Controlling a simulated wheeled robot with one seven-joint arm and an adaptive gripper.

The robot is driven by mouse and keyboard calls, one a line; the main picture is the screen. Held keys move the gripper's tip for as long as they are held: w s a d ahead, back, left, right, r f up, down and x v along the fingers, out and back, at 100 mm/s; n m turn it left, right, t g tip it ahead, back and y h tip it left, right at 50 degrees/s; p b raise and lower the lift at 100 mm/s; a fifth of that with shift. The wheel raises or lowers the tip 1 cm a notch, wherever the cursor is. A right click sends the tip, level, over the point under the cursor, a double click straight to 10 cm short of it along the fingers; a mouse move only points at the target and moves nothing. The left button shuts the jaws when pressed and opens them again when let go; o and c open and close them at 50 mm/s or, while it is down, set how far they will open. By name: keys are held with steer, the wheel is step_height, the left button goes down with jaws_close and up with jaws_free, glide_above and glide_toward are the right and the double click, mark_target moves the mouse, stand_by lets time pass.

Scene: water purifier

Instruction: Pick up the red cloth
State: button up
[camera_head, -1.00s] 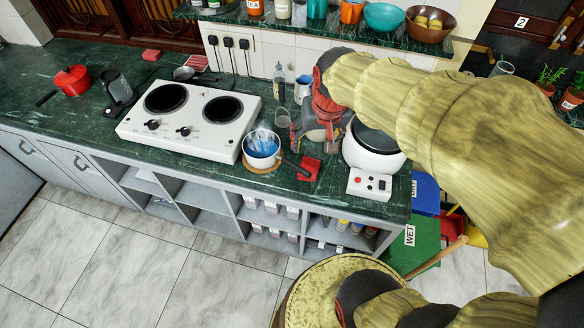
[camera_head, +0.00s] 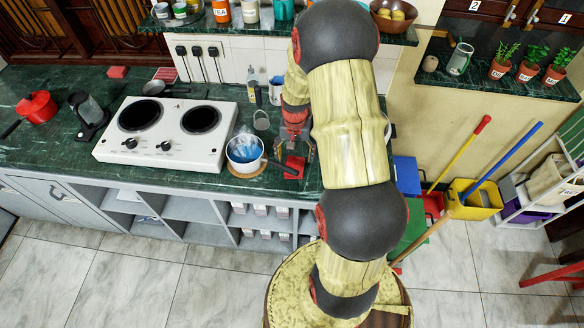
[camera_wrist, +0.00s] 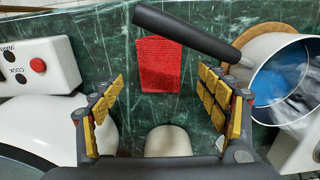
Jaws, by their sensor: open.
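The red cloth (camera_wrist: 161,66) is a small folded rectangle lying flat on the dark green counter (camera_wrist: 111,45). In the head view the red cloth (camera_head: 294,168) lies near the counter's front edge, just right of the blue-filled pot. My gripper (camera_wrist: 162,78) is open and empty, with its yellow-padded fingers on either side of the view and the cloth between and beyond them. In the head view my gripper (camera_head: 296,146) points down just behind the cloth. Its fingers do not appear to touch the cloth.
A glass (camera_head: 261,120) and a two-plate hob (camera_head: 167,133) stand left of my gripper.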

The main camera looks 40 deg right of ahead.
mark_target(294, 165)
step_height(294, 165, down, 6)
steer(key=shift+r+b, duration=0.15)
steer(key=shift+b, duration=0.35)
steer(key=shift+c, duration=1.3)
steer(key=c, duration=0.6)
steer(key=shift+r, duration=0.1)
steer(key=shift+r, duration=0.55)
steer(key=s+d+p, duration=0.1)
steer(key=s+d, duration=0.1)
steer(key=shift+s+d, duration=0.35)
step_height(294, 165, up, 14)
steer(key=shift+f+p, duration=0.1)
steer(key=shift+p, duration=0.9)
